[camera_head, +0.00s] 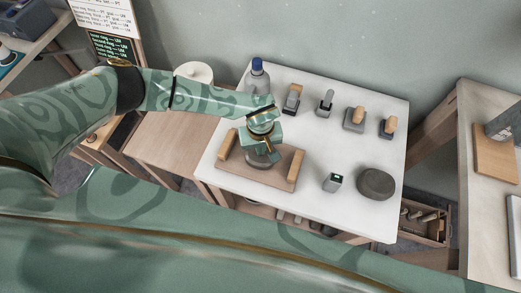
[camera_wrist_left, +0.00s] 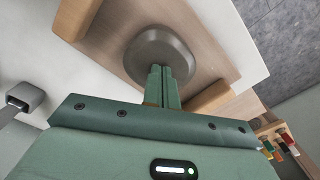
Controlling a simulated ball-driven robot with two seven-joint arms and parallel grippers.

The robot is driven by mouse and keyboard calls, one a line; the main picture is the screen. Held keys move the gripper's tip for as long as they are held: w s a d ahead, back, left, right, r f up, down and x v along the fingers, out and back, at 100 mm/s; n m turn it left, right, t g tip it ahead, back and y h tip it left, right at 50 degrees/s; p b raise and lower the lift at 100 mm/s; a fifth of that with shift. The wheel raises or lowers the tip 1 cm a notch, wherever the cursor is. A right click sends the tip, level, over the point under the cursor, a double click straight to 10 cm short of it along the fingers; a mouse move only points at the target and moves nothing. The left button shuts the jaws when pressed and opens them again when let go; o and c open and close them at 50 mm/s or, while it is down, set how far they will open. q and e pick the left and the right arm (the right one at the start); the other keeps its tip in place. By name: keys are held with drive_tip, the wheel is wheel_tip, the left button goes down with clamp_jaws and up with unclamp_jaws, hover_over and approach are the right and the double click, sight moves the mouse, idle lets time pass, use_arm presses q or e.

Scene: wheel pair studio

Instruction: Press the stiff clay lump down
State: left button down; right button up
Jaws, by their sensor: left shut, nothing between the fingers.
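The grey clay lump (camera_head: 263,161) sits on a wooden board (camera_head: 264,181) between two raised wooden blocks, partly hidden under my left gripper in the head view. In the left wrist view the lump (camera_wrist_left: 144,48) is round and smooth, with a flat-looking top. My left gripper (camera_head: 261,149) points down over the lump. Its fingers (camera_wrist_left: 161,68) are shut together with nothing between them, and their tips overlap the lump's face. I cannot tell whether they touch it. My right gripper is not in view.
On the white table (camera_head: 310,205) a round grey disc (camera_head: 376,184) and a small grey box (camera_head: 333,182) stand to the right. A blue-capped bottle (camera_head: 257,76) and several wood-handled tools line the back. A wooden block (camera_head: 228,143) stands beside the gripper.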

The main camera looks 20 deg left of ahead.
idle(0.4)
use_arm(q)
wheel_tip(320, 180, up, 3)
drive_tip(key=p, duration=0.2)
drive_tip(key=shift+r+p, duration=0.1)
drive_tip(key=shift+p, duration=0.2)
drive_tip(key=shift+f, duration=0.25)
drive_tip(key=shift+f+b, duration=1.3)
drive_tip(key=shift+f, duration=0.3)
drive_tip(key=shift+r, duration=0.1)
drive_tip(key=shift+r+p, duration=1.25)
drive_tip(key=shift+r, duration=0.2)
